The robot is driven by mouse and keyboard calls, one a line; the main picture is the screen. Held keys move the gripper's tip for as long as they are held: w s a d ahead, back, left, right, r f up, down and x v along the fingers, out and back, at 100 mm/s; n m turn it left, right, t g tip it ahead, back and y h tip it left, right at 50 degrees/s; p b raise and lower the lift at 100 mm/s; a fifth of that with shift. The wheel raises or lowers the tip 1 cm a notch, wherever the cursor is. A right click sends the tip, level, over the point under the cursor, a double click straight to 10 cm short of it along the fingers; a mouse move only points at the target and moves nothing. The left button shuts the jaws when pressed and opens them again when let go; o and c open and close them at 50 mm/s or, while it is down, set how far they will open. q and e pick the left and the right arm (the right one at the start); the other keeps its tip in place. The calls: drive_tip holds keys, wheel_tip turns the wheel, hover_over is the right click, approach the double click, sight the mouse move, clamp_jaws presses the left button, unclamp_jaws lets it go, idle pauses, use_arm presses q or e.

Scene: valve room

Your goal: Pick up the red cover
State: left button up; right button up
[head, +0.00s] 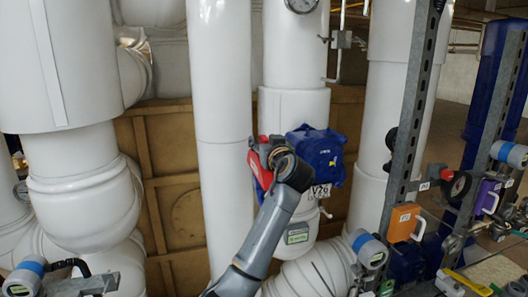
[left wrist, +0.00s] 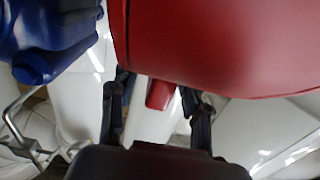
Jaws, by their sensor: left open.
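The red cover (head: 259,172) shows in the head view in front of the white pipes, just left of a blue valve body (head: 322,150). My left arm hides part of it. In the left wrist view the cover (left wrist: 215,45) is large and close, filling the top right. A narrow red tab (left wrist: 161,94) extends down from it between the two dark fingers of my left gripper (left wrist: 155,88). The gripper is open, with the fingers on either side of the tab; whether they touch it I cannot tell. In the head view, the left gripper (head: 279,158) is at the cover, its fingertips hidden. My right gripper is not in view.
Tall white pipes (head: 222,80) stand close around. A perforated metal post (head: 409,120) with orange (head: 403,223) and purple (head: 488,196) boxes nearby is at the right.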

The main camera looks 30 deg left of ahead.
use_arm(q)
clamp_jaws()
idle(0.3)
drive_tip(key=shift+r+b, duration=0.45)
drive_tip(key=shift+r, duration=0.05)
wheel_tip(320, 180, up, 8)
drive_tip(key=b, duration=0.3)
drive_tip(key=shift+r+b, duration=0.15)
drive_tip(key=shift+b, duration=0.2)
drive_tip(key=shift+r, duration=0.35)
